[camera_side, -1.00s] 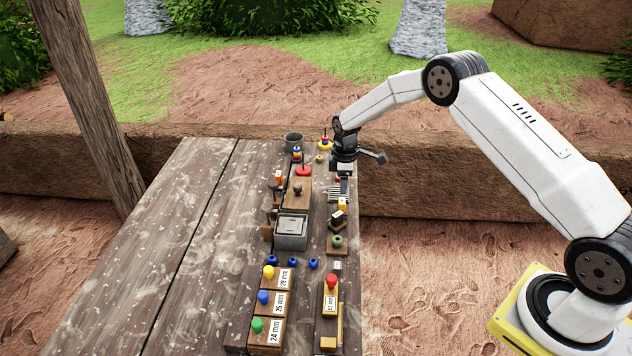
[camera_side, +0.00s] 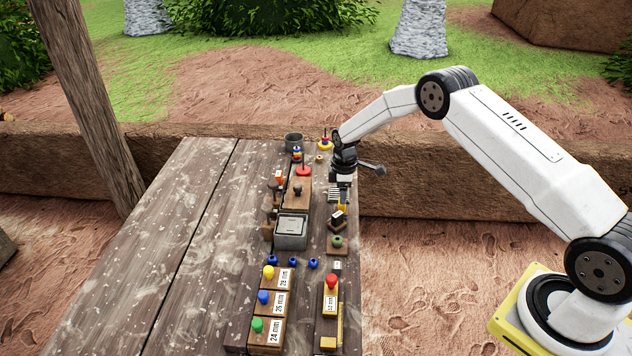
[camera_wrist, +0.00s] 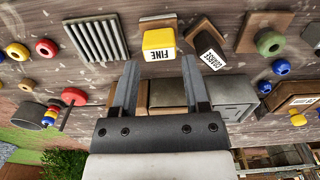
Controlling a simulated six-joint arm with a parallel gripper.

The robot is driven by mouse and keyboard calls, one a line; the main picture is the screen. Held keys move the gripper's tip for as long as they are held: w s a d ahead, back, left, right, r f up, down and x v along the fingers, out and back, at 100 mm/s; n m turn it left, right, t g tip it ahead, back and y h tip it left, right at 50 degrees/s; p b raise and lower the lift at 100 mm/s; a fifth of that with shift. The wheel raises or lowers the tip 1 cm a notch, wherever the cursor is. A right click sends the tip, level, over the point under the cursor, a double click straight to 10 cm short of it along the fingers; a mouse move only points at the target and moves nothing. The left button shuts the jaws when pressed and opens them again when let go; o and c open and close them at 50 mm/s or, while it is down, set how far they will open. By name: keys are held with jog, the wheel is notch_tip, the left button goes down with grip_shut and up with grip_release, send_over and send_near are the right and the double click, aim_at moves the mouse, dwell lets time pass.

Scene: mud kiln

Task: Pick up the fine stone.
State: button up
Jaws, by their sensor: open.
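The fine stone (camera_wrist: 158,42) is a yellow block with a white label reading FINE, on a wooden base. In the wrist view it lies just beyond my fingertips, centred between them. In the side view only a little of the yellow stone (camera_side: 343,208) shows below my gripper (camera_side: 342,188). In the wrist view my gripper (camera_wrist: 159,64) is open, its two fingers apart with nothing between the tips. I cannot tell the exact height of the fingertips above the stone.
The dark coarse stone (camera_wrist: 207,45) stands close to the right of the fine stone in the wrist view. A grey ribbed rack (camera_wrist: 92,40) lies to its left. A grey box (camera_side: 291,232) and several knobbed blocks crowd the table.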

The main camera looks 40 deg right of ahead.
aim_at(342, 207)
jog(key=shift+f, duration=2.1)
grip_shut()
